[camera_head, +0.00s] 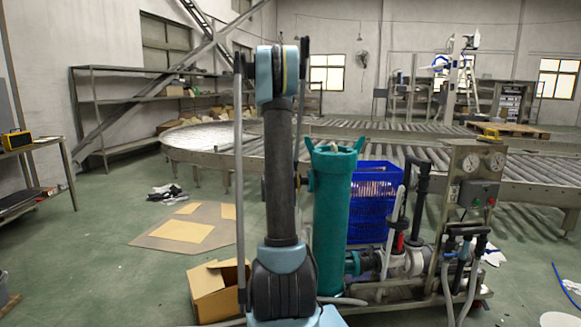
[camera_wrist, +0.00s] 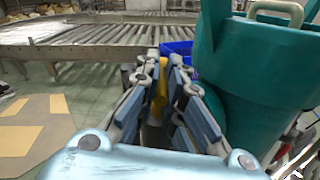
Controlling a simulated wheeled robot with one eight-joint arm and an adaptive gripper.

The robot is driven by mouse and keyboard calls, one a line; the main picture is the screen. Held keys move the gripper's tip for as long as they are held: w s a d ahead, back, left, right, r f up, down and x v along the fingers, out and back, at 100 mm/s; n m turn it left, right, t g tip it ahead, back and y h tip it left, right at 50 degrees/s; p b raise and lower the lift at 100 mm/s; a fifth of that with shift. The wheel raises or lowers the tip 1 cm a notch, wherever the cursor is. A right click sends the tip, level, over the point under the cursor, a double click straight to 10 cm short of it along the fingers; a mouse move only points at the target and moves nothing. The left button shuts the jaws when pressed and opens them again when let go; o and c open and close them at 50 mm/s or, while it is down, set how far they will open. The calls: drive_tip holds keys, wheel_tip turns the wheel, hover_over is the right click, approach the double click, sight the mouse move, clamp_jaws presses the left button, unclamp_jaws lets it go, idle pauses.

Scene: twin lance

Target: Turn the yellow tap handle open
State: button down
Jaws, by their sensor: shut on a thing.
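In the wrist view my gripper (camera_wrist: 164,72) points forward, with its fingers on both sides of a narrow yellow piece, the tap handle (camera_wrist: 160,95). The gripper is shut on it. The fingers cover much of the handle, and how far it is turned cannot be told. In the head view my own arm stands in front and hides the gripper and most of the handle. The tall teal cylinder (camera_head: 331,215) stands just right of my arm; in the wrist view it (camera_wrist: 255,85) is close to the gripper's right side.
A blue crate (camera_head: 372,205) stands behind the cylinder. A pump rig with pipes and a gauge panel (camera_head: 476,180) is at the right. An open cardboard box (camera_head: 213,287) lies low at the left. Roller conveyors (camera_head: 420,155) cross the back. Floor at the left is mostly clear.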

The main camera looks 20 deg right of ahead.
drive_tip(key=n+t+y, duration=0.1)
drive_tip(key=y, duration=0.1)
drive_tip(key=d+n+t+y, duration=0.1)
drive_tip(key=n+y, duration=0.1)
drive_tip(key=shift+s+d, duration=0.15)
drive_tip(key=shift+d, duration=0.05)
drive_tip(key=shift+d+n+t+y, duration=0.15)
drive_tip(key=shift+n+t+y, duration=0.55)
drive_tip(key=shift+y, duration=0.8)
drive_tip(key=shift+n, duration=0.3)
drive_tip(key=c, duration=1.7)
unclamp_jaws()
drive_tip(key=shift+o, duration=0.2)
drive_tip(key=shift+s, duration=0.1)
drive_tip(key=v, duration=1.1)
drive_tip(key=shift+s+a+f, duration=0.2)
drive_tip(key=shift+s+a, duration=0.1)
